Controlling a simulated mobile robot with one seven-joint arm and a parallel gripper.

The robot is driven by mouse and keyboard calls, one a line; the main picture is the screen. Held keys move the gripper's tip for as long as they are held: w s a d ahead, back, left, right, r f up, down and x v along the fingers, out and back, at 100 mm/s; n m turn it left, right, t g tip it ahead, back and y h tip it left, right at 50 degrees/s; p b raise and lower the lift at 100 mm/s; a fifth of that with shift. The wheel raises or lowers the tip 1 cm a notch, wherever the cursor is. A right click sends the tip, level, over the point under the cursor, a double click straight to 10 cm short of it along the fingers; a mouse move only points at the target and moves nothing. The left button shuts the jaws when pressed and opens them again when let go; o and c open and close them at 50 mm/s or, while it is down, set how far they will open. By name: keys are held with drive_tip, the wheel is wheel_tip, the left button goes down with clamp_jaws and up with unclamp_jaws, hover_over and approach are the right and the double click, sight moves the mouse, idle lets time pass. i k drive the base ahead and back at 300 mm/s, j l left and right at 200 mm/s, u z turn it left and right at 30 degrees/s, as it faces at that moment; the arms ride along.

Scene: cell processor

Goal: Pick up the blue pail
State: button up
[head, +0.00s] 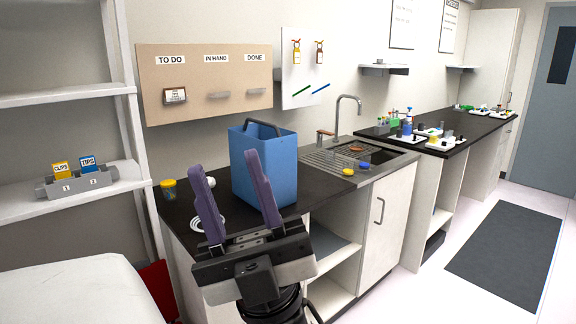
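The blue pail (276,162) stands upright on the dark counter, left of the sink. It is tall and box-shaped, with a dark handle (262,127) raised over its top. My gripper (229,180) is open, its two purple fingers spread apart and pointing up and away. In the picture it is in front of the pail, and the right finger covers part of the pail's left side. Nothing shows between the fingers. I cannot tell how far the fingers are from the pail.
A yellow-lidded jar (169,189), a white ball (211,182) and a white coiled item (197,224) are on the counter left of the pail. The sink (386,158) with its faucet (348,103) is to the right. White shelves (60,206) stand at left. Floor at right is open.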

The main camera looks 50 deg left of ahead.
sight(276, 146)
drive_tip(key=i+u, duration=0.25)
drive_tip(key=i, duration=0.3)
drive_tip(key=i+l+u, duration=0.2)
drive_tip(key=i, duration=0.35)
drive_tip(key=i+u, duration=0.2)
drive_tip(key=u, duration=0.15)
drive_tip(key=i+l+u, duration=0.2)
drive_tip(key=u, duration=0.15)
drive_tip(key=i+l+u, duration=0.2)
drive_tip(key=u, duration=0.2)
drive_tip(key=i+l+u, duration=0.1)
drive_tip(key=u, duration=0.25)
drive_tip(key=i+l+u, duration=0.15)
drive_tip(key=u, duration=0.2)
drive_tip(key=i+l+u, duration=0.15)
drive_tip(key=u, duration=0.25)
